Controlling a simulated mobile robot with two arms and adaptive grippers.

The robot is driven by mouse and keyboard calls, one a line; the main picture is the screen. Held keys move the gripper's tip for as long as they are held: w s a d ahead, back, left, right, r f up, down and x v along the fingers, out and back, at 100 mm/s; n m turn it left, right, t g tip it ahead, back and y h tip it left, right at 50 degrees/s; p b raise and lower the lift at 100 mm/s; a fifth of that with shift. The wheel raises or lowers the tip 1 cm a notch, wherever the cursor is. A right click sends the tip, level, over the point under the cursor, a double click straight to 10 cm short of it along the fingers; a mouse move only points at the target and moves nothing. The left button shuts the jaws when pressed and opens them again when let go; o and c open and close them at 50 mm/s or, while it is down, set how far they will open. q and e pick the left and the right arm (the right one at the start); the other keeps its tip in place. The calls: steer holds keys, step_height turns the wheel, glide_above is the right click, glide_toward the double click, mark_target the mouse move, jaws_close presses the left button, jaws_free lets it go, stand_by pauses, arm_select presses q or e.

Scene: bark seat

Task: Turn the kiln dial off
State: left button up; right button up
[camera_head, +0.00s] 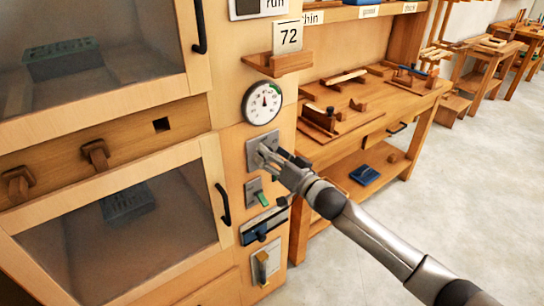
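The kiln's wooden control panel runs down the middle of the head view. A round white gauge (263,103) with a dark needle is mounted on it. Below the gauge is a grey square plate (254,160), where a dial seems to sit. My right gripper (274,154) comes in from the right and is right up at this plate. Its fingers cover most of whatever knob is there, so the dial's setting is hidden. I cannot tell whether the fingers are closed on it. My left gripper is out of view.
Glass-fronted doors with black handles (222,204) are on the left. A wooden workbench (355,130) with tools stands behind my arm. Open floor lies at the right.

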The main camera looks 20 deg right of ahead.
steer(key=c, duration=1)
steer(key=shift+s+a+f+n+p, duration=0.15)
steer(key=shift+n+p, duration=0.8)
steer(key=shift+n, duration=5)
steer(key=shift+w+a+f+n+p, duration=0.1)
steer(key=shift+n+p, duration=0.85)
steer(key=shift+n, duration=5)
